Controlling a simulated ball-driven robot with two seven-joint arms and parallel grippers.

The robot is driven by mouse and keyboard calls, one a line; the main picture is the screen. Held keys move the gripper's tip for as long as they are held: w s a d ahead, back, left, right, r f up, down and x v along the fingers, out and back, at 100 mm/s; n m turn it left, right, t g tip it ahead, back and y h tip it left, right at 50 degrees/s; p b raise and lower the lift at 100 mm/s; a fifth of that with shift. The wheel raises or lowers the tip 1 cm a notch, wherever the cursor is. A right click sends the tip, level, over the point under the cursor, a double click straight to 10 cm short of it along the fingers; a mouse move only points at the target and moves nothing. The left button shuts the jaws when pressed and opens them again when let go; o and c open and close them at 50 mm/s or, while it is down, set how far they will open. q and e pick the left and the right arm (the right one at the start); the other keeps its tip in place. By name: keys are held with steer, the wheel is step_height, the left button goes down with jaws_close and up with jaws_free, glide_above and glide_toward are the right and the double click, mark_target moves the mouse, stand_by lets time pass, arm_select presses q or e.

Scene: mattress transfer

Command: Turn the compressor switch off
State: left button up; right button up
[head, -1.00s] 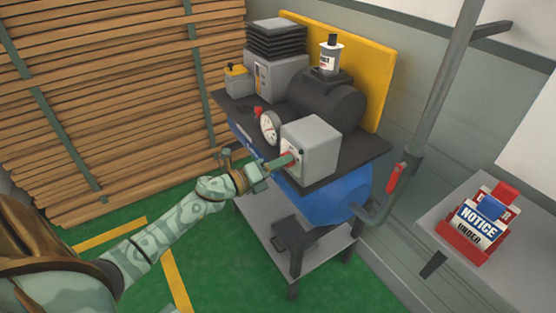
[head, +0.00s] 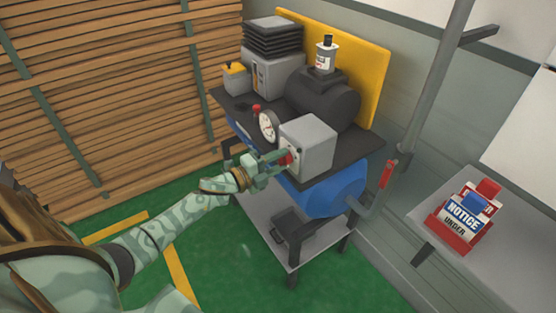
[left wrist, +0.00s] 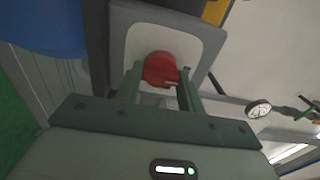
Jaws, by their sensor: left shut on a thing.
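The compressor (head: 333,190) has a blue tank under a dark top plate. A grey switch box (head: 312,146) stands on the front of that plate. A red switch knob (left wrist: 160,70) sits on the box's pale face in the left wrist view. My left gripper (head: 285,158) reaches the box's face, and its two fingers (left wrist: 161,84) lie on either side of the knob, shut on it. In the head view the fingers partly cover the knob. My right gripper is not in view.
A pressure gauge (head: 267,127) stands just left of the box. A grey pipe with a red valve handle (head: 388,173) rises at the right. A side table (head: 500,238) holds a red rack with notice signs (head: 464,213). Stacked planks (head: 100,100) fill the left.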

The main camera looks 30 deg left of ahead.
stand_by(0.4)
arm_select(q)
steer(key=o, duration=1)
steer(key=shift+s+a, duration=0.1)
steer(key=p+v, duration=0.1)
steer(key=v, duration=1.5)
